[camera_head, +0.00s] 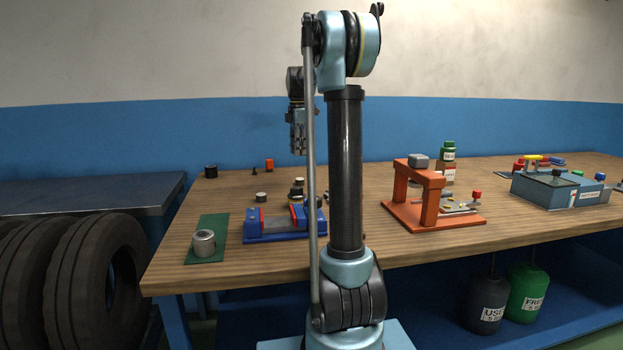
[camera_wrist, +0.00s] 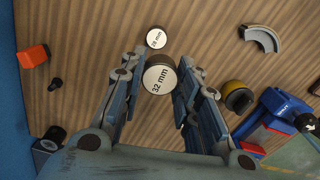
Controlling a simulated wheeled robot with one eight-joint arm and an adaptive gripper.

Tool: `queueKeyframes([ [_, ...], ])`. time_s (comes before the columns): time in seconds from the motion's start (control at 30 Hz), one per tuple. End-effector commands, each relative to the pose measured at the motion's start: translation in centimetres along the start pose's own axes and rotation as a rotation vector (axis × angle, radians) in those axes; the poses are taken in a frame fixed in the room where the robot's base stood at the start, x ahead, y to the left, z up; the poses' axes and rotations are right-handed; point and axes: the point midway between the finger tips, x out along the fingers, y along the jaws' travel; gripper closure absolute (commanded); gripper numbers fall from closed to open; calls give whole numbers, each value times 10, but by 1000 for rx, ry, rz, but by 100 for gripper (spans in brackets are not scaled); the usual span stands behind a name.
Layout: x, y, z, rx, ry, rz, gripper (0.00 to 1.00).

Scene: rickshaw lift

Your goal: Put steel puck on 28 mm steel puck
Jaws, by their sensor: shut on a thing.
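My gripper (camera_head: 299,150) hangs above the back part of the workbench, pointing down. In the wrist view its fingers (camera_wrist: 162,75) are closed on the sides of a round steel puck marked 32 mm (camera_wrist: 160,78), its label facing the camera. A smaller puck marked 28 mm (camera_wrist: 156,38) stands label up on the wood, just beyond the held puck in the wrist view and apart from it. In the head view a small white-topped puck (camera_head: 299,181) stands on the bench below my gripper; its label is too small to read.
A blue vise (camera_head: 285,230) with red parts stands in front. A yellow-and-black part (camera_wrist: 238,97), a grey curved piece (camera_wrist: 262,38), an orange block (camera_wrist: 34,56) and a small black peg (camera_wrist: 55,84) lie around. An orange press (camera_head: 430,195) stands to the right.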

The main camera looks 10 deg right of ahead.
Motion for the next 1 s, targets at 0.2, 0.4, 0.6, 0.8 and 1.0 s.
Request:
queueKeyframes([
  [0.2, 0, 0, -2, -3, 0, 0, 100],
  [0.4, 0, 0, 0, 0, 0, 0, 100],
  [0.6, 2, 0, 1, 1, 0, 0, 100],
  [0.8, 28, 0, 2, 2, 0, -1, 100],
  [1.0, 54, 0, 3, 3, 0, 0, 100],
])
